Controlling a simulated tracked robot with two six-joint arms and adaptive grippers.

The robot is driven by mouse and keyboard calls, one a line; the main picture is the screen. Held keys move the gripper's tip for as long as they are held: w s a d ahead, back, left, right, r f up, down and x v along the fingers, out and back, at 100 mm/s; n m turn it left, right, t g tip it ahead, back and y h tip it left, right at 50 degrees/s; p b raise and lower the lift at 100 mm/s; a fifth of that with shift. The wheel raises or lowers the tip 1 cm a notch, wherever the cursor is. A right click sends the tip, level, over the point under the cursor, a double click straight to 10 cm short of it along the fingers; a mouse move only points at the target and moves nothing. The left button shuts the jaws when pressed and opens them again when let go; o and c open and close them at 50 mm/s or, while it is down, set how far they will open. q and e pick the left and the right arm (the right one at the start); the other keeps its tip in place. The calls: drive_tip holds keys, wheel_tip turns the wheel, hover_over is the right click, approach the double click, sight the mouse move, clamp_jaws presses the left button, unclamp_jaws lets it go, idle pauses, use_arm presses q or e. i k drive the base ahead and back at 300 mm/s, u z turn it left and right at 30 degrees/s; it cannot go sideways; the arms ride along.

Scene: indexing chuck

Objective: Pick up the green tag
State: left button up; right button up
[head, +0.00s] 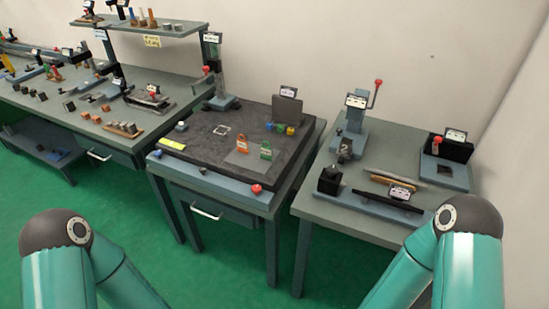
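The green tag (266,150) stands on the dark top of the middle bench, on the right part of a grey plate (247,157). It looks upright, with a pale label on its front. An orange tag (242,143) stands just left of it, apart from it. My two teal arms show at the bottom left and bottom right of the head view. Both grippers are out of view.
Small coloured blocks (280,128) sit behind the tags, before a grey panel (287,108). A red knob (257,188) is on the bench's front edge. A lever press (354,120) stands on the right bench.

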sight(266, 153)
drive_tip(key=z, duration=0.65)
drive_tip(key=i, duration=0.5)
drive_tip(key=u, duration=1.45)
drive_tip(key=i, duration=0.5)
drive_tip(key=z, duration=0.15)
drive_tip(key=k, duration=0.5)
drive_tip(key=u, duration=0.05)
